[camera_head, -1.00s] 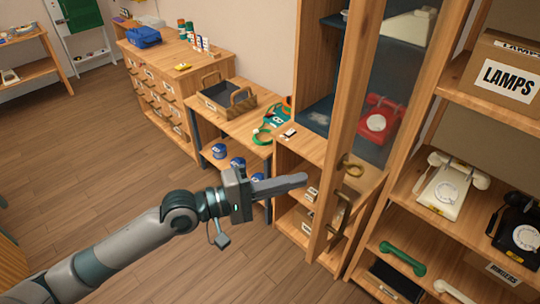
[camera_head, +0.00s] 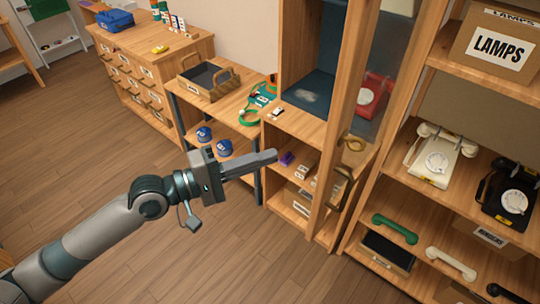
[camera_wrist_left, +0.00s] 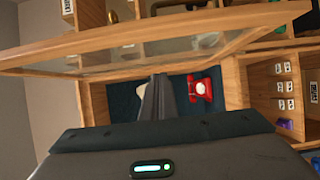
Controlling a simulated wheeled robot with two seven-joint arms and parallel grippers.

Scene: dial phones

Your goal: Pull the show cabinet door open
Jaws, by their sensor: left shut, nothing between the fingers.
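The show cabinet door (camera_head: 335,150) is a wooden frame with a glass pane, standing partly open. Its brass handle (camera_head: 340,188) is on the frame, below a round brass fitting. A red dial phone (camera_head: 375,94) shows through the glass inside the cabinet (camera_head: 300,60); it also shows in the left wrist view (camera_wrist_left: 200,90). My left gripper (camera_head: 274,156) is shut and empty, left of the door edge and apart from the handle. In the left wrist view its fingers (camera_wrist_left: 157,88) point toward the dark cabinet interior, beside the door frame (camera_wrist_left: 150,38). My right gripper is not in view.
A low table with a wooden tray (camera_head: 208,80) stands left of the cabinet. Shelves on the right hold a white phone (camera_head: 438,155), a black phone (camera_head: 510,195) and a LAMPS box (camera_head: 498,48). The floor (camera_head: 130,150) in front is clear.

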